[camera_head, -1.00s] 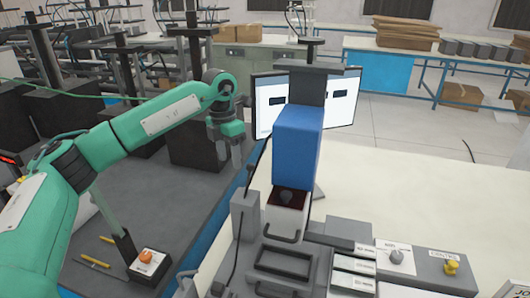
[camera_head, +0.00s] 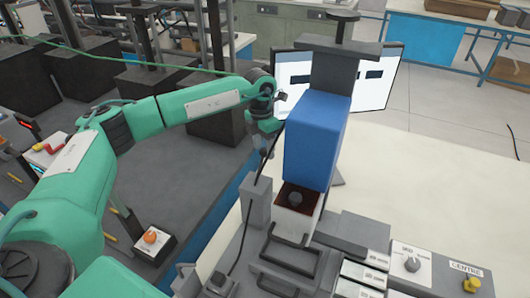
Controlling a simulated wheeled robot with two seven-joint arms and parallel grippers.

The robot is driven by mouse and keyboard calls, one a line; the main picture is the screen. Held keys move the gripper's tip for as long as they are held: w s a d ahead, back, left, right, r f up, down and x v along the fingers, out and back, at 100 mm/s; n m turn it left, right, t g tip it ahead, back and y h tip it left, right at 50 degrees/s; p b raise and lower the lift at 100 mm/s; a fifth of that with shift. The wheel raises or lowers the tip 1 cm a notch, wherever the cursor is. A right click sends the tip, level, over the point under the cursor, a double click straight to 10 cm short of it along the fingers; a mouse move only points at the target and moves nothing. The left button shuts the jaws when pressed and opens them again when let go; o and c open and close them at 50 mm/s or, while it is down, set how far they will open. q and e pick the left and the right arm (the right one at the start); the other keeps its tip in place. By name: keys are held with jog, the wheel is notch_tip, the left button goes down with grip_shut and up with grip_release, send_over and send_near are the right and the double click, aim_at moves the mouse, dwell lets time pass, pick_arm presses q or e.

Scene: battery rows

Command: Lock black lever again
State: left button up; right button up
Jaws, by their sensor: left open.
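A test station stands on the white table, with a tall blue block (camera_head: 318,140) above a small dark recess that holds a black knob (camera_head: 295,198). A black handle-shaped lever (camera_head: 289,240) lies at the front of the station, low over its grey base; whether it is locked I cannot tell. My left gripper (camera_head: 264,150) is open and empty, pointing down to the left of the blue block. It is beyond and above the black lever, apart from it. Its fingertips are small and hard to make out. My right gripper is not in view.
A monitor (camera_head: 372,78) stands behind the station. A grey post (camera_head: 257,203) rises left of the recess. A grey knob (camera_head: 412,264) and a yellow knob (camera_head: 472,284) sit at the right. An orange button box (camera_head: 151,239) is at the left. The white table right of the station is clear.

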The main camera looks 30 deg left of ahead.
aim_at(261, 166)
pick_arm(q)
jog(key=shift+s+d+f+p, duration=0.1)
jog(key=shift+f+p, duration=0.2)
jog(key=shift+f, duration=0.8)
jog(key=shift+s+d+f+p, duration=0.1)
jog(key=shift+f+p, duration=0.15)
jog(key=shift+f, duration=0.85)
jog(key=shift+c, duration=0.2)
grip_shut()
